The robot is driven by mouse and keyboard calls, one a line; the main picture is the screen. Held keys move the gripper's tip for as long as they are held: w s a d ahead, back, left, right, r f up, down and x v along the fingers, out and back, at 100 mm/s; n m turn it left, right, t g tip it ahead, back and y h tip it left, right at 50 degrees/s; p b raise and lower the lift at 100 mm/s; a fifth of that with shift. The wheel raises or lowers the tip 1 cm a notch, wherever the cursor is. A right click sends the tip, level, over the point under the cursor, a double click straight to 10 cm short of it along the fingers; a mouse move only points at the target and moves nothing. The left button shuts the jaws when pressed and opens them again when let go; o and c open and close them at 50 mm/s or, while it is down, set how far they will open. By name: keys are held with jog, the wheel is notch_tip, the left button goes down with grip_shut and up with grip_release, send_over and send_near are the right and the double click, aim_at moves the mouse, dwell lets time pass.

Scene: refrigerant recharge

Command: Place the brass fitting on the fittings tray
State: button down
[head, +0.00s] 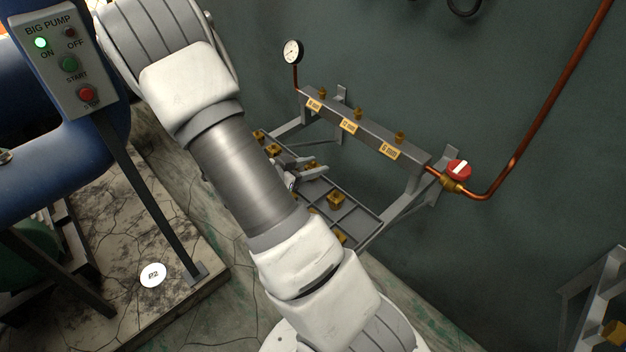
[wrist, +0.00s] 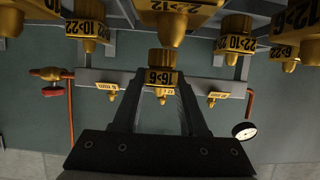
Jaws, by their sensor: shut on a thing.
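In the wrist view, a brass fitting (wrist: 162,78) marked 16>6 sits between the tips of my gripper (wrist: 161,88), which is shut on it. In the head view my gripper (head: 309,168) shows beside my arm, over or close to the fittings tray; the held fitting cannot be made out there. The grey fittings tray (head: 356,222) has compartments and hangs below the manifold rail. Brass fittings, one of them clear (head: 335,200), stand in it. My arm hides part of the tray. I cannot tell whether the held fitting touches the tray.
Several other marked fittings, such as one reading 22>10 (wrist: 87,30), surround the held one closely in the wrist view. The manifold rail (head: 375,137) with size labels and brass outlets runs above the tray. A red valve (head: 459,169) and pressure gauge (head: 292,51) flank it.

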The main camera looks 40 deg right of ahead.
jog(key=shift+f+b, duration=2)
